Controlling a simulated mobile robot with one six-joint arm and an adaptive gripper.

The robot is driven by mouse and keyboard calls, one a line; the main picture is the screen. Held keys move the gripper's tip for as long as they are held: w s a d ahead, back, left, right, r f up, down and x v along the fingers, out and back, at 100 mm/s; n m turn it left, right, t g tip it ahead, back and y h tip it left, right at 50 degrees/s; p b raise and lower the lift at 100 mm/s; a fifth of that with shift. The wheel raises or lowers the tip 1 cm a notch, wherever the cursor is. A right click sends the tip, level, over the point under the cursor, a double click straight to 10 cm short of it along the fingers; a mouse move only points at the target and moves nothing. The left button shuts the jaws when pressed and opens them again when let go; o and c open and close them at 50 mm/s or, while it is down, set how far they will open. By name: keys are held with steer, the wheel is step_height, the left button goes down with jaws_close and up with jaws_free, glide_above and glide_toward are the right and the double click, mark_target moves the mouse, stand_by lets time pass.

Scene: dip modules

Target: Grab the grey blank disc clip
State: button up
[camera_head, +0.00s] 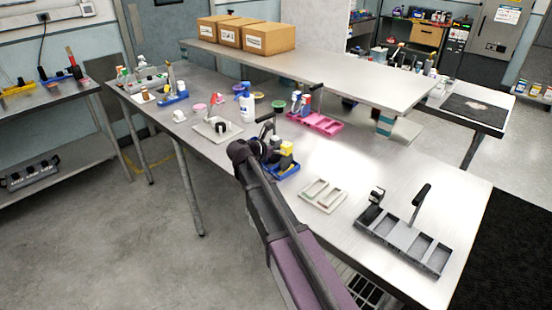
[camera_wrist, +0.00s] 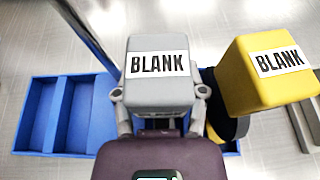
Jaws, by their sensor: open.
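The grey disc clip (camera_wrist: 158,85), a block with a white "BLANK" label on top, stands in the blue tray in the wrist view. My gripper (camera_wrist: 160,96) is open, with one finger on each side of the grey clip. I cannot tell whether the fingers touch it. A yellow clip (camera_wrist: 262,78), also labelled "BLANK", stands tilted just to the right, with a dark round part below it. In the head view the yellow clip (camera_head: 287,148) shows beside my gripper (camera_head: 268,146); the grey clip is hard to make out there.
The blue tray (camera_wrist: 50,76) has empty compartments at left, and a metal post (camera_wrist: 92,32) rises close to the grey clip. In the head view, a pink tray (camera_head: 325,128) lies behind, a pale tray (camera_head: 322,195) to the right, and a dark grey tray (camera_head: 405,240) further right.

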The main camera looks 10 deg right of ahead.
steer(key=shift+d, duration=0.1)
stand_by(0.5)
jaws_close()
